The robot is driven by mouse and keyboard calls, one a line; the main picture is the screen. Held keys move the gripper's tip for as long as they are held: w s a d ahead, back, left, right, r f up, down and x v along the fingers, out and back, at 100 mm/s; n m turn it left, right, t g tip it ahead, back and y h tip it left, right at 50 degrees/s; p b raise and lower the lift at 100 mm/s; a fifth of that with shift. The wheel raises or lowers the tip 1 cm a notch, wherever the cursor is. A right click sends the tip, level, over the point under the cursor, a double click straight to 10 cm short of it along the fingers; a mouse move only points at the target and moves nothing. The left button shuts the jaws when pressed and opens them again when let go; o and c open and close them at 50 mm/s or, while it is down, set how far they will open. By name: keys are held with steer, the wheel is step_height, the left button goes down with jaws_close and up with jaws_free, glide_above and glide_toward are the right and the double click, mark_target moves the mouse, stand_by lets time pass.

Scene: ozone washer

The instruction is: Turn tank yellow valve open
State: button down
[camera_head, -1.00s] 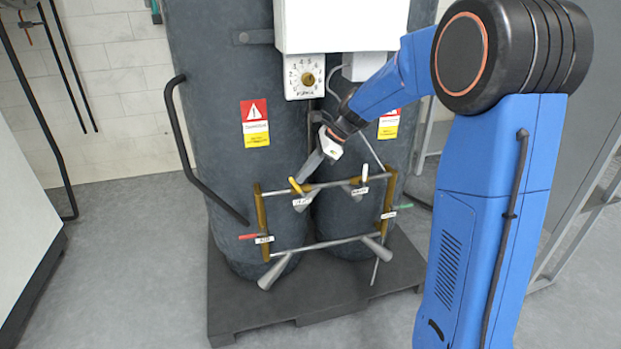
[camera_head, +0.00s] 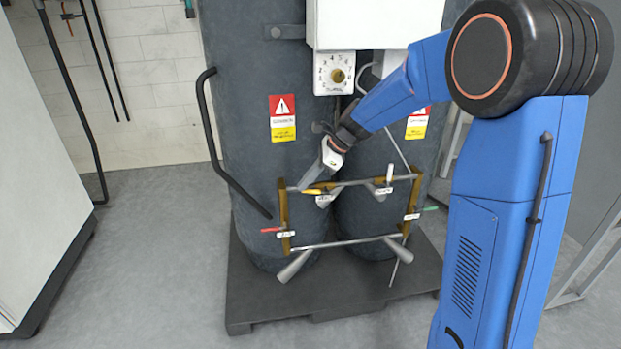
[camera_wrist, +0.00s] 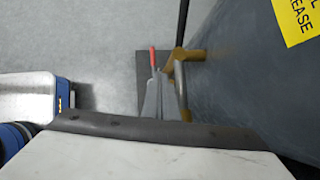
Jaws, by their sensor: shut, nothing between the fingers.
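The yellow valve handle (camera_head: 312,191) is on the upper horizontal pipe of the frame in front of the dark tanks, near its left end. The handle lies nearly level, pointing left, with a white tag just below it. My gripper (camera_head: 304,184) is shut and empty, angled down from the upper right, its tips just above and close to the handle. I cannot tell whether they touch it. In the wrist view my gripper's grey fingers (camera_wrist: 165,100) are together, and the yellow handle cannot be made out.
A red handle (camera_head: 271,229) is at lower left, also visible in the wrist view (camera_wrist: 152,58). A white handle (camera_head: 389,172) and a green handle (camera_head: 430,208) are on the right. A curved black rail (camera_head: 213,150) runs along the left tank. The floor at left is clear.

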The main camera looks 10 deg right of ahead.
steer(key=shift+a+f+h, duration=0.6)
steer(key=shift+f+h, duration=0.2)
steer(key=shift+f, duration=0.2)
